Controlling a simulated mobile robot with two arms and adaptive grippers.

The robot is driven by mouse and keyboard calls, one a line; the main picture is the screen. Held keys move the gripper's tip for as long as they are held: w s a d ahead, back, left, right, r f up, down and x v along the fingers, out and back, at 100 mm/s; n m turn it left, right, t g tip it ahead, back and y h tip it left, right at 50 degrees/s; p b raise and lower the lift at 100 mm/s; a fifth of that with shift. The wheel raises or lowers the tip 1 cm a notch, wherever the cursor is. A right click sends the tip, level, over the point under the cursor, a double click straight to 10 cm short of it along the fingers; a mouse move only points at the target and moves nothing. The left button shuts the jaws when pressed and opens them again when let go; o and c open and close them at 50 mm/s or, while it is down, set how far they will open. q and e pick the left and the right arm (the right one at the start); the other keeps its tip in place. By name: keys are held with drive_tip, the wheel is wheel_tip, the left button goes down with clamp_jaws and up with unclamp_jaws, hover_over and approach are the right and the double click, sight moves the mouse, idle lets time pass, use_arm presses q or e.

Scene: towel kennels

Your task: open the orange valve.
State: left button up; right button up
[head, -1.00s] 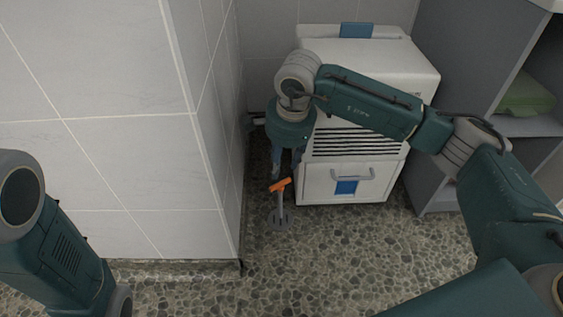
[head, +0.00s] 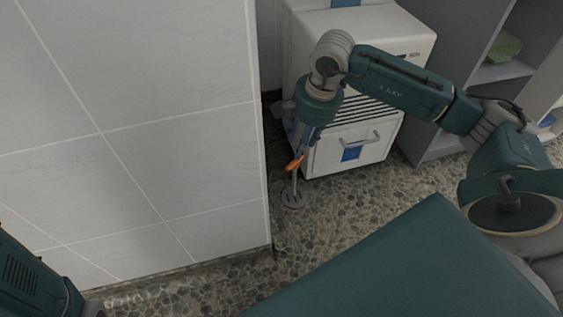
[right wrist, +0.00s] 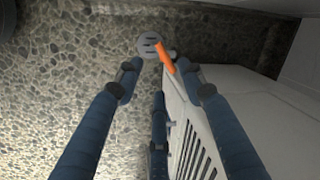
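The orange valve handle (head: 295,163) sits on a thin grey post that rises from a round grey floor plate (head: 294,198), between the tiled wall corner and the white cabinet. My right gripper (head: 303,146) points down just above and beside the handle. In the right wrist view the orange handle (right wrist: 165,55) shows just beyond the open blue fingers, nearer the right one; contact cannot be told. The right gripper holds nothing. My left gripper is out of view; only part of the left arm shows at lower left.
The white cabinet (head: 345,165) with a vented front and a blue-labelled drawer stands close behind the valve. The tiled wall (head: 150,120) fills the left. Grey shelving (head: 465,85) stands at right. Pebbled floor (head: 330,220) is clear in front of the valve.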

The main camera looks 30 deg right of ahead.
sight(293, 166)
drive_tip(key=f+b, duration=0.2)
drive_tip(key=f, duration=0.1)
drive_tip(key=w+f+b, duration=0.1)
drive_tip(key=f+b, duration=0.1)
drive_tip(key=f, duration=0.1)
drive_tip(key=f+b, duration=0.2)
drive_tip(key=f, duration=0.1)
drive_tip(key=shift+w+a+f, duration=0.2)
drive_tip(key=shift+w+f, duration=0.1)
drive_tip(key=shift+w+f+b, duration=0.1)
drive_tip(key=shift+f+b, duration=0.2)
drive_tip(key=shift+f, duration=0.2)
drive_tip(key=shift+w, duration=0.1)
drive_tip(key=shift+c, duration=0.3)
clamp_jaws()
